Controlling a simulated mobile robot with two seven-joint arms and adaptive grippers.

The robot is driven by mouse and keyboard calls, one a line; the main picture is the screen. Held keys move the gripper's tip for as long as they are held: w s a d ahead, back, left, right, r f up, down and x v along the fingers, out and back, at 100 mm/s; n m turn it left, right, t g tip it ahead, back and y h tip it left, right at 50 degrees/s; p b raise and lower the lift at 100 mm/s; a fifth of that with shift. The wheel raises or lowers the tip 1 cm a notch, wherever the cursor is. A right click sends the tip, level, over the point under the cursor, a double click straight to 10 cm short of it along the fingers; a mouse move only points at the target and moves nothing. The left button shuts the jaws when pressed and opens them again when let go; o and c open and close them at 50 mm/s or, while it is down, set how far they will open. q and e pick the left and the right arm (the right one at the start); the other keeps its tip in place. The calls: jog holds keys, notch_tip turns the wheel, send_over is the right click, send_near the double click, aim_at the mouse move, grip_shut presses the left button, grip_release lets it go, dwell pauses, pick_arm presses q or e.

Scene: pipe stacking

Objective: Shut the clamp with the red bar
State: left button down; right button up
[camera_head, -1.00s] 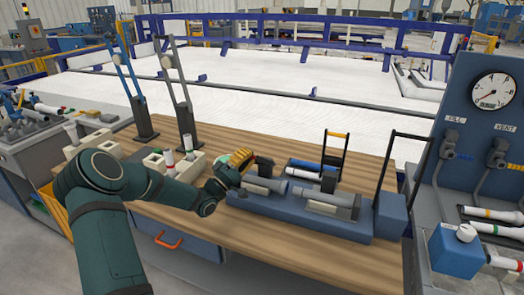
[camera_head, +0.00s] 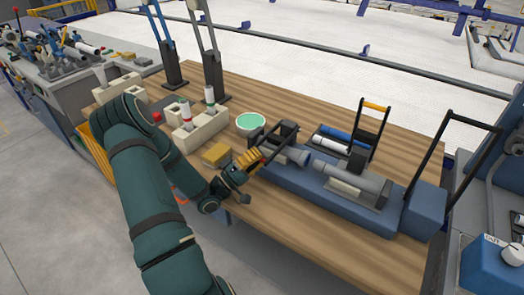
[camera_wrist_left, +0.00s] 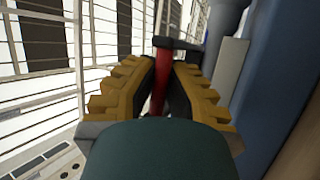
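The red bar (camera_wrist_left: 160,82) shows in the left wrist view, upright between the yellow fingers, with a dark crosspiece at its top. My left gripper (camera_wrist_left: 163,85) has its fingers close in on both sides of it, with no clear gap. In the head view my left gripper (camera_head: 251,158) is at the left end of the blue fixture (camera_head: 325,200), beside the dark clamp (camera_head: 286,135). The gripper hides most of the red bar there. Two grey pipe pieces (camera_head: 345,178) lie in line on the fixture. My right gripper is not in view.
A black lever frame with an orange bar (camera_head: 375,106) stands behind the fixture; a taller black frame (camera_head: 455,150) stands at its right end. The front wooden tabletop (camera_head: 290,235) is clear.

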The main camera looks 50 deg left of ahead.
pick_arm(q)
jog(key=shift+s+d+f, duration=0.1)
jog(key=shift+s+f, duration=0.2)
jog(key=shift+f, duration=0.1)
jog(key=c, duration=1.1)
grip_release()
jog(key=shift+o, duration=0.5)
jog(key=shift+r, duration=0.1)
jog(key=v, duration=1.2)
